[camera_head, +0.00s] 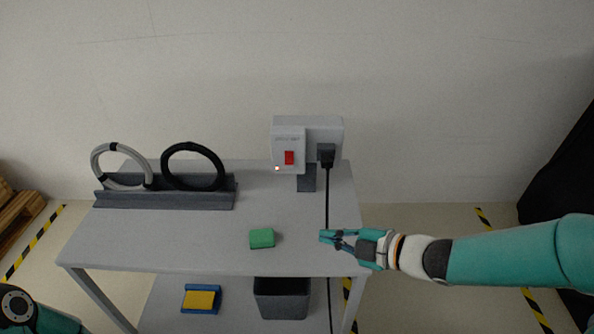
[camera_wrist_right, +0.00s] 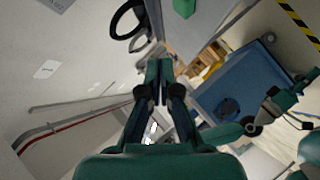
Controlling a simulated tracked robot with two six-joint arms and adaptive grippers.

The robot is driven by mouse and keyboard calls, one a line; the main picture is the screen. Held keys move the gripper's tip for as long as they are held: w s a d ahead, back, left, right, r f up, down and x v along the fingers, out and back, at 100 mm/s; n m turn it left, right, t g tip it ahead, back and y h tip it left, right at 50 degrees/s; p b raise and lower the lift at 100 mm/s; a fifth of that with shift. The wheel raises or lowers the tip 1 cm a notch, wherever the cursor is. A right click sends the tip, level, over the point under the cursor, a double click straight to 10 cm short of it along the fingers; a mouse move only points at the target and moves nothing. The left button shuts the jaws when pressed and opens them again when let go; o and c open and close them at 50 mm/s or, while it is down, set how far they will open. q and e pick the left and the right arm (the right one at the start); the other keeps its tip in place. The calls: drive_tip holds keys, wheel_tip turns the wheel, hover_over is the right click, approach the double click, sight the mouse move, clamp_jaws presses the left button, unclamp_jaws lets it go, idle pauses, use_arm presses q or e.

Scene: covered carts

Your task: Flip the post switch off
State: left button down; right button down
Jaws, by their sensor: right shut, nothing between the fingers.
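The post switch is a red rocker (camera_head: 289,158) on a light grey box (camera_head: 288,140) at the back right of the table in the head view. A small light glows at the box's lower left. A black plug (camera_head: 326,153) sits in the panel to the right, its cable hanging down. My right gripper (camera_head: 322,237) is shut and empty over the table's right front part, below and right of the switch, apart from it. Its closed fingers also show in the right wrist view (camera_wrist_right: 159,66). The switch cannot be made out there. My left gripper is out of view.
A green block (camera_head: 262,238) lies on the table (camera_head: 150,240) left of my right gripper. A grey rack (camera_head: 165,199) with a grey ring and a black ring stands at the back left. Below are a dark bin (camera_head: 282,300) and a blue tray with a yellow block (camera_head: 199,300).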

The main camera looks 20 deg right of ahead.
drive_tip(key=s+a+f+m+g+h, duration=0.1)
drive_tip(key=s+a+f+m+g, duration=0.15)
drive_tip(key=f, duration=0.55)
drive_tip(key=s+a+f+m+g, duration=0.1)
drive_tip(key=a+f+m, duration=0.1)
drive_tip(key=f+m, duration=0.35)
drive_tip(key=s+a+f+m+g+h, duration=0.1)
drive_tip(key=s+a+f+m+g, duration=0.15)
drive_tip(key=f, duration=0.65)
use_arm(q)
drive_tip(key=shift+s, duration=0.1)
use_arm(e)
drive_tip(key=s+f+m+g+h, duration=0.2)
drive_tip(key=s+f+m+g, duration=0.1)
drive_tip(key=s+f+m, duration=0.7)
drive_tip(key=shift+s+d+f+m+g, duration=0.15)
drive_tip(key=shift+s+d+m+g, duration=0.3)
drive_tip(key=shift+s, duration=0.3)
